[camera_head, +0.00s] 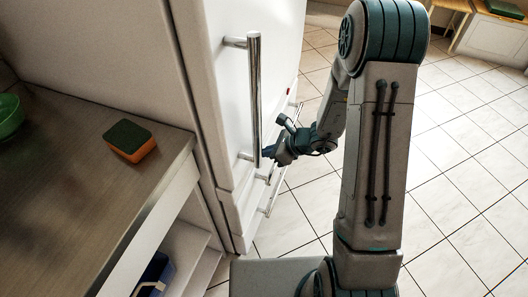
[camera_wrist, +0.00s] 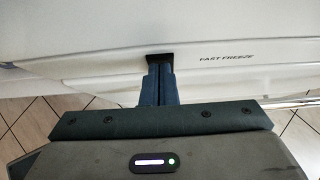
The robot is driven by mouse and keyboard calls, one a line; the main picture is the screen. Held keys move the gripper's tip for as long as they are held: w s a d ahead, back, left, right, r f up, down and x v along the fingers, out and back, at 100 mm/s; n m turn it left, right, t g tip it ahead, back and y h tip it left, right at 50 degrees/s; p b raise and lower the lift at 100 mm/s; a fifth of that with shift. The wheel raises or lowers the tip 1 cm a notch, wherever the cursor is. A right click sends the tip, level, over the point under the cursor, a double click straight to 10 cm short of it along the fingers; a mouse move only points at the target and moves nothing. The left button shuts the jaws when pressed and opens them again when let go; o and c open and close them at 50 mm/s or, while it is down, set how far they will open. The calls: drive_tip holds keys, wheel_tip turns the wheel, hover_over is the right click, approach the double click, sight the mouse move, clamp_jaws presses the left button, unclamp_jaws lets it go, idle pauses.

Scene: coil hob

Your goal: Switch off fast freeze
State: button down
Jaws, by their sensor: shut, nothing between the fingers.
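The tall white fridge-freezer (camera_head: 280,40) stands in the middle of the head view, with long metal bar handles on its front. In the wrist view, the printed label FAST FREEZE (camera_wrist: 227,58) shows on its white front. A small black part (camera_wrist: 160,58), perhaps the switch, is left of the label. My gripper (camera_wrist: 160,70) is shut and empty, with its blue fingertips right at the black part. I cannot tell whether they touch, and the fingers partly hide it. In the head view my gripper (camera_head: 268,152) is at the fridge front, beside the upper handle's lower end.
The upper bar handle (camera_head: 254,100) stands out close to my gripper. A counter (camera_head: 60,200) at the left holds an orange and green sponge (camera_head: 130,141) and a green bowl (camera_head: 9,115). The tiled floor (camera_head: 470,150) at the right is clear.

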drive_tip(key=shift+r+p, duration=0.5)
drive_tip(key=shift+r, duration=0.3)
drive_tip(key=shift+d, duration=0.1)
drive_tip(key=p+v, duration=0.2)
drive_tip(key=v, duration=1.1)
drive_tip(key=shift+s+d+f, duration=0.1)
drive_tip(key=shift+s+f, duration=0.05)
